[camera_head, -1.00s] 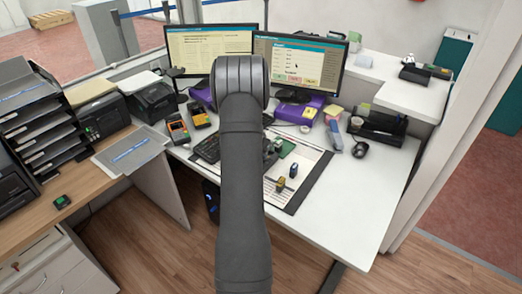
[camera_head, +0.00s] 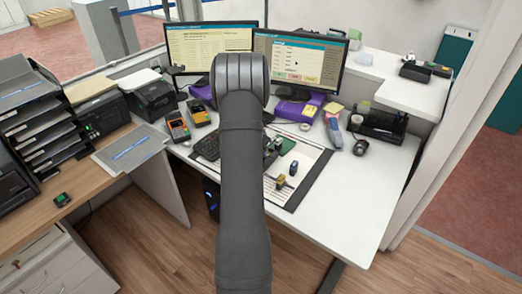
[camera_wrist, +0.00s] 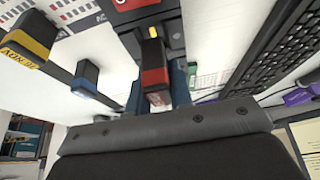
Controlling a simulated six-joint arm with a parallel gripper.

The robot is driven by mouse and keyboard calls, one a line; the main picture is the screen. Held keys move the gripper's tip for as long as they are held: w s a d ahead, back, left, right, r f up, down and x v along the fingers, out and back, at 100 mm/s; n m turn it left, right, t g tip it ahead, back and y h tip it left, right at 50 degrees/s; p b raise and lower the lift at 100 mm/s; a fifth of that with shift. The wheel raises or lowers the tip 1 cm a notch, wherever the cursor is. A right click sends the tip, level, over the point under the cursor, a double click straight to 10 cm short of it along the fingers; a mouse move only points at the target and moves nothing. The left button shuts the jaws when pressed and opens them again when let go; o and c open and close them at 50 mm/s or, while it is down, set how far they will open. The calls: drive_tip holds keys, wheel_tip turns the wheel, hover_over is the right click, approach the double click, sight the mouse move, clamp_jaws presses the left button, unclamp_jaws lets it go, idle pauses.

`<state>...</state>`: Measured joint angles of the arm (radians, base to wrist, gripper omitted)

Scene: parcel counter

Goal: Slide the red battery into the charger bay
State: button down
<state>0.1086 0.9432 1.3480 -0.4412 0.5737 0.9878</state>
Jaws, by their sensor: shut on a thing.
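In the wrist view a dark block with a red band, the red battery (camera_wrist: 155,76), sits at the middle. My gripper (camera_wrist: 157,95) is shut on it, with dark blue-grey fingers on either side. Just beyond the battery's far end is a black device with a yellow part, apparently the charger (camera_wrist: 172,36). The battery's end is close to it; I cannot tell whether it touches or is inside a bay. In the head view my arm hides the gripper and battery.
A yellow stamp (camera_wrist: 28,38) and a blue stamp (camera_wrist: 87,74) stand to the left in the wrist view, on the desk mat (camera_head: 312,178). A keyboard (camera_wrist: 270,45) lies to the right. Two monitors (camera_head: 300,68) stand behind. The desk's right front (camera_head: 350,205) is clear.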

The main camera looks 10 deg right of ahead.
drive_tip(key=shift+f, duration=1)
drive_tip(key=c, duration=1.2)
unclamp_jaws()
drive_tip(key=shift+r, duration=0.1)
drive_tip(key=v, duration=1.7)
drive_tip(key=x, duration=1.7)
